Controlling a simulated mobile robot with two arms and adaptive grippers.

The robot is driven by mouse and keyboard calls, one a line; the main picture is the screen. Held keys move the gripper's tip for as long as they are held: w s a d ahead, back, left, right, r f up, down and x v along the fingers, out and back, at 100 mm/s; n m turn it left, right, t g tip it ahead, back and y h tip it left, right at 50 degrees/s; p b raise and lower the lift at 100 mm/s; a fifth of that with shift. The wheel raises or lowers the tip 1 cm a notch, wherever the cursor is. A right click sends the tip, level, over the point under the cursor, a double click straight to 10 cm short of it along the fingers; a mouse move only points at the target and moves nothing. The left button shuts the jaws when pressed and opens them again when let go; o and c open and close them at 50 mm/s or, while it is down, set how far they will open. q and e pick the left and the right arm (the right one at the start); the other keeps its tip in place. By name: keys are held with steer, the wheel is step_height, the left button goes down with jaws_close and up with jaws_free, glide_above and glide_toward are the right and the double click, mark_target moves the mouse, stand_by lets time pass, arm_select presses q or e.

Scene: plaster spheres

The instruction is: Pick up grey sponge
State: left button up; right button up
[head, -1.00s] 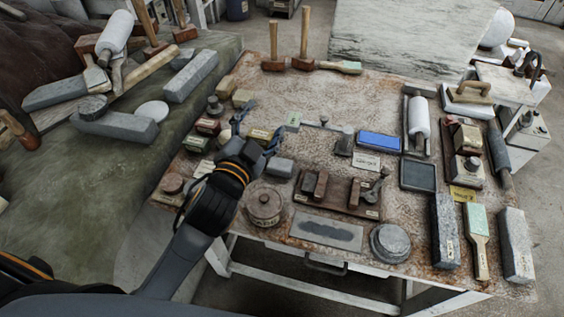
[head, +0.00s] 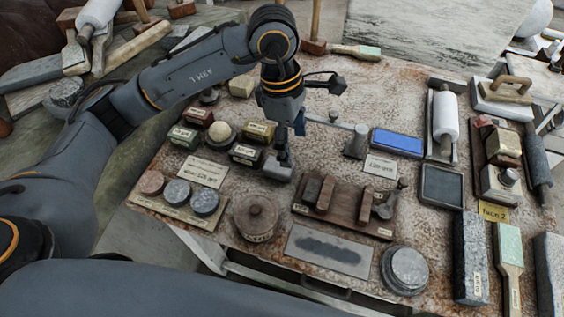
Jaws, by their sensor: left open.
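A grey block that looks like the grey sponge (head: 275,174) lies on the worktable, left of the wooden stand with upright pieces. My left gripper (head: 286,150) points down from above, right over the grey block. Its fingers partly cover the far side of the block. The jaws are open and I see nothing held in them. Whether the fingertips touch the block I cannot tell. My right gripper is not in view.
A round lidded pot (head: 255,217) is in front, a wooden stand (head: 345,207) to the right. A blue block (head: 397,142) lies further right. The table is crowded.

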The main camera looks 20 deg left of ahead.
arm_select(q)
steer(key=w+a+y, duration=0.2)
steer(key=a, duration=0.2)
steer(key=p, duration=0.1)
glide_above(278, 165)
steer(key=shift+t, duration=0.3)
steer(key=f, duration=0.6)
steer(key=shift+s+a+f, duration=0.1)
steer(key=shift+s+f, duration=0.15)
steer(key=shift+f, duration=0.75)
steer(key=f+p, duration=0.1)
steer(key=f, duration=0.1)
steer(key=f+p, duration=0.1)
steer(key=f, duration=0.1)
steer(key=shift+w+d+f, duration=0.1)
steer(key=shift+w+d, duration=0.05)
steer(key=shift+d, duration=0.05)
steer(key=shift+f, duration=0.5)
steer(key=c, duration=0.9)
